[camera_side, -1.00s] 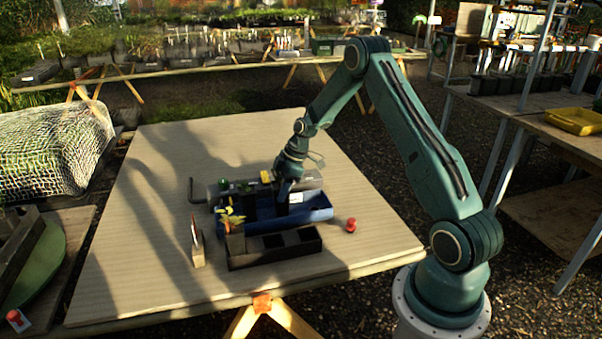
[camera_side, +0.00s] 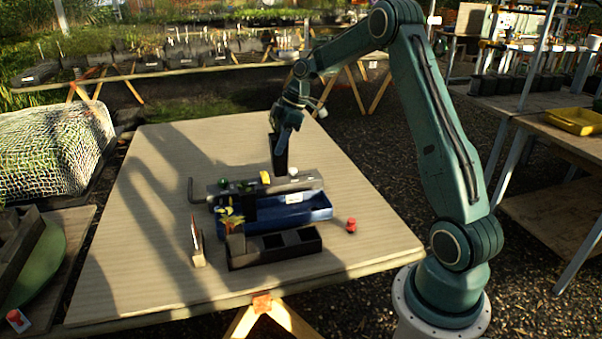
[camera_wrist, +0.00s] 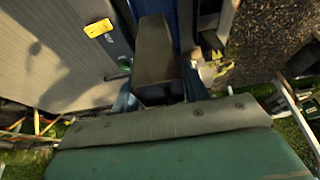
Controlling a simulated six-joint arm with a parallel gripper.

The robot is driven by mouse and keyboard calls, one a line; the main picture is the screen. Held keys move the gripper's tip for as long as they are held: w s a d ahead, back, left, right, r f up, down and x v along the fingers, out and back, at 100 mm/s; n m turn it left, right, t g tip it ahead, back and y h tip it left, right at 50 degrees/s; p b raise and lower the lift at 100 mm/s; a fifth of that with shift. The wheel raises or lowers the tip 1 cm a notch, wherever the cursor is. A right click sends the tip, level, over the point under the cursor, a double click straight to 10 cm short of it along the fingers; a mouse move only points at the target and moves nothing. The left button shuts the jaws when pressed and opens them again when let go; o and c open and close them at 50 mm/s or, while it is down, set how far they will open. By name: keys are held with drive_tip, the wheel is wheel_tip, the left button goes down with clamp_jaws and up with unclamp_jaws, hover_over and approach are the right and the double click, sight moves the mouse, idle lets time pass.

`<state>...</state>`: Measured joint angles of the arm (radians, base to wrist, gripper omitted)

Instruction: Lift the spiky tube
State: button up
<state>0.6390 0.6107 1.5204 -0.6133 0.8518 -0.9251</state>
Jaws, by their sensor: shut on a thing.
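My gripper (camera_side: 284,128) is shut on a dark tube (camera_side: 279,158) and holds it upright above the blue tray (camera_side: 310,213). The held tube also shows in the wrist view (camera_wrist: 160,50) as a dull grey-brown box shape between my fingers. No leaves are clearly seen on it, so I cannot tell whether it is the spiky one. A tube with narrow, spiky orange and yellow-green leaves (camera_side: 235,226) stands at the left end of the black rack (camera_side: 275,262). Another dark tube (camera_side: 250,207) stands in the left part of the blue tray.
A grey bar-like piece (camera_side: 300,180) with a green knob (camera_side: 223,184) and a yellow tag (camera_side: 265,177) lies behind the tray. A wooden block with upright labels (camera_side: 198,252) stands left. A red knob-like piece (camera_side: 351,225) lies right. The table's left side is clear.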

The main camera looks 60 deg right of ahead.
drive_tip(key=shift+r, duration=2.1)
drive_tip(key=shift+f, duration=0.1)
